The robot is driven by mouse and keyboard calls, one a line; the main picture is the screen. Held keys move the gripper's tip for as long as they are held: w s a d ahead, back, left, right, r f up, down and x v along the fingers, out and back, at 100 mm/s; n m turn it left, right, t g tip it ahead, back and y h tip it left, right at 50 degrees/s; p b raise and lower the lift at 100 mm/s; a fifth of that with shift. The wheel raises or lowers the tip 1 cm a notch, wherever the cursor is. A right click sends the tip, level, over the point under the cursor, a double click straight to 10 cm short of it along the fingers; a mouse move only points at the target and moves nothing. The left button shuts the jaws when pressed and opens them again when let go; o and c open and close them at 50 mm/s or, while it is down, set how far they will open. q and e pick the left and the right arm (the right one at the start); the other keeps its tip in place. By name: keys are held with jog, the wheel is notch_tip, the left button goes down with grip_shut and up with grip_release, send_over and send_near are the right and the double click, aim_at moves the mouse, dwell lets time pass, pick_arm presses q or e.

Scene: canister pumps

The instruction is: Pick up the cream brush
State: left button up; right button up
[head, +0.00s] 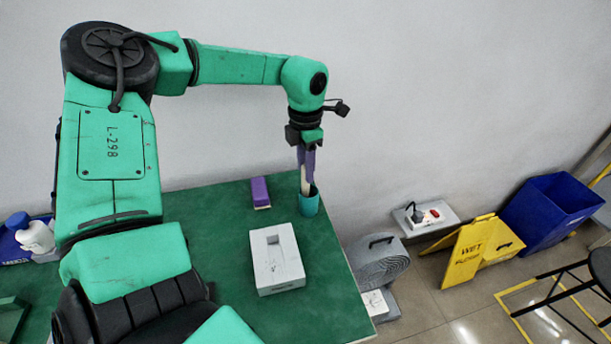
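The cream brush (304,184) stands upright in a teal cup (309,204) near the far right part of the green table; only a small cream part shows above the rim. My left gripper (307,172) points down right over the cup, its purple fingers at the cream part. The fingers look close together around it, but whether they grip it is too small to tell. The brush's lower end is hidden in the cup. My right gripper is not in view.
A purple block with a pale underside (260,191) lies left of the cup. White and blue bottles (35,236) stand far left. A yellow wet-floor sign (468,252) and blue bin (548,214) are beyond.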

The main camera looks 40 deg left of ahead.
pick_arm(q)
grip_shut()
